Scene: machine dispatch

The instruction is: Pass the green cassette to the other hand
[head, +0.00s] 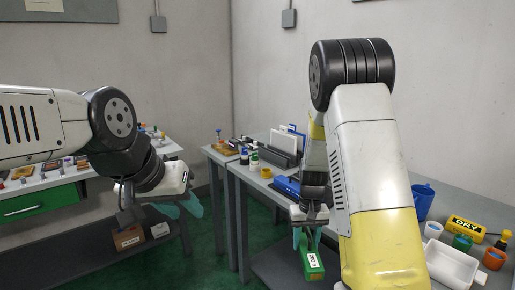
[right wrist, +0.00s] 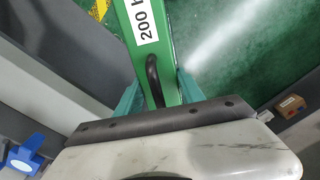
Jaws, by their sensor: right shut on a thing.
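The green cassette (head: 313,262) hangs below my right gripper (head: 308,233) in the head view, in front of the grey table's edge. In the right wrist view the green cassette (right wrist: 166,62) shows a white label reading "200" and a dark loop handle, between the two teal fingers of my right gripper (right wrist: 157,92). The right gripper is shut on it. My left gripper (head: 183,206) is at the left of the head view, well apart from the cassette. Its teal fingers are seen from the side, with nothing visible in them; their gap is hard to make out.
A grey table (head: 262,184) holds bottles, a yellow cup and a dark file rack. At right are a blue mug (head: 423,201), a yellow "DRY" box (head: 467,228), a white tray (head: 453,265) and small cups. Cardboard boxes (head: 128,237) sit on a low shelf at left. Green floor lies between.

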